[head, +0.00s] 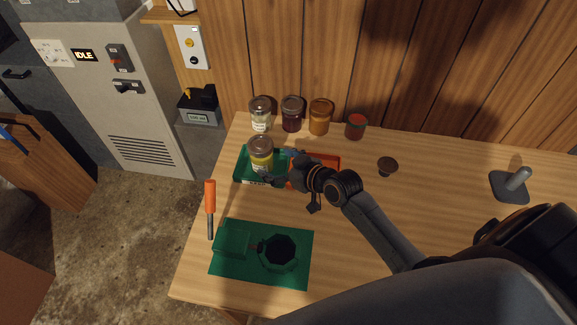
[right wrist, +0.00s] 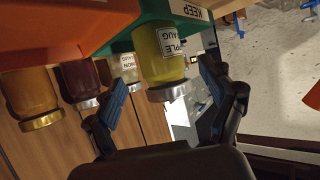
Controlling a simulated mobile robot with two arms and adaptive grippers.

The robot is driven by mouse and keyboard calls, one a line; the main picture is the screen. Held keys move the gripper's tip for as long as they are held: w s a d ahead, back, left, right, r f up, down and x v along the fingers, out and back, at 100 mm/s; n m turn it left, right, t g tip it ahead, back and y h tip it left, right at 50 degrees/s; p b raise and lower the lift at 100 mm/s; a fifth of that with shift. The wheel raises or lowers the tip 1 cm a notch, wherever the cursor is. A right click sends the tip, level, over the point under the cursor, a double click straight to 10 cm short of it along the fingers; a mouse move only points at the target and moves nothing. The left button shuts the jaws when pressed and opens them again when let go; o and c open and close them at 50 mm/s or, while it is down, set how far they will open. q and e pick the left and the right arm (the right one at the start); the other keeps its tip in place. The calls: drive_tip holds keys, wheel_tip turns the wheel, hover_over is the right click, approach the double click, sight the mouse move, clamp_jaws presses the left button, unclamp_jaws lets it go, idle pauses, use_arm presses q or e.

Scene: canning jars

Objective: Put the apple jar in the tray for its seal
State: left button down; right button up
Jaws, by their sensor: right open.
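The apple jar (head: 261,156), yellow-green with a silver lid, stands upright in the green tray (head: 242,172) at the back left of the table. In the right wrist view the jar (right wrist: 160,55) shows part of an apple label, and the green tray (right wrist: 125,36) carries a KEEP tag. An orange tray (head: 330,161) adjoins the green one on the right, partly hidden by my arm. My right gripper (head: 277,168) is open beside the jar, its fingers apart on either side of it. My left gripper is not in view.
Behind the trays stand a pale jar (head: 260,116), a purple jar (head: 291,115), an orange jar (head: 320,118) and a red jar (head: 356,127).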

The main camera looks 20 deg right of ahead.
drive_tip(key=v, duration=0.5)
idle(0.5)
